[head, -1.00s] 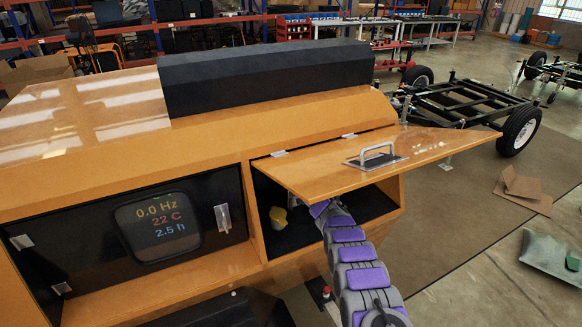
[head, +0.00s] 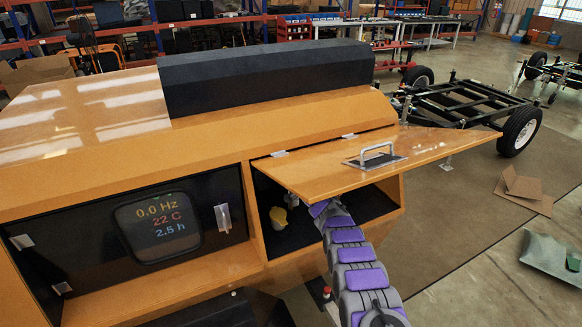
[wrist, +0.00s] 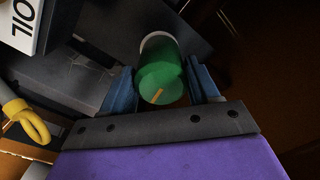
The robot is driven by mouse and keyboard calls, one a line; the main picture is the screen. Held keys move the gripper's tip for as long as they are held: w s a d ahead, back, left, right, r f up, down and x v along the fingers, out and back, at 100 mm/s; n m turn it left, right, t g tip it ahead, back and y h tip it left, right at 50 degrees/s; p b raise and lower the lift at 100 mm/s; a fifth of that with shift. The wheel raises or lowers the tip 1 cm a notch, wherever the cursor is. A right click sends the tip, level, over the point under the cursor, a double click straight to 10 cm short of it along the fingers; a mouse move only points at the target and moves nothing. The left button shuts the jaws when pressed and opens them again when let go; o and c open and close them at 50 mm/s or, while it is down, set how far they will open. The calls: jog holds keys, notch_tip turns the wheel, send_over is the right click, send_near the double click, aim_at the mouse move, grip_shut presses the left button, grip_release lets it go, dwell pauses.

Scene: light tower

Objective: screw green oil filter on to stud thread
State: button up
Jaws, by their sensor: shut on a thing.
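The green oil filter (wrist: 162,72) is in the wrist view, between the two blue fingers of my gripper (wrist: 162,86). My gripper is shut on its sides. The filter's round green end with a small orange mark faces the camera, and a pale band shows at its far end. The stud thread is not visible; the filter and the dark interior may hide it. In the head view my arm reaches under the raised orange hatch (head: 330,165) into the open compartment (head: 345,215), and the hatch hides my gripper.
A yellow part (head: 278,216) stands at the compartment's left side; a yellow looped part (wrist: 30,122) is at left in the wrist view. A white OIL label (wrist: 22,24) is at upper left. A display panel (head: 158,226) is left of the compartment.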

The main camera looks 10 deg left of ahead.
jog(key=shift+a+r+m, duration=0.1)
jog(key=shift+m, duration=0.9)
jog(key=m, duration=0.3)
jog(key=shift+m, duration=0.3)
jog(key=o, duration=1.4)
jog(key=shift+w+a, duration=0.1)
jog(key=shift+a, duration=0.05)
jog(key=shift+c, duration=0.2)
jog(key=shift+d, duration=0.3)
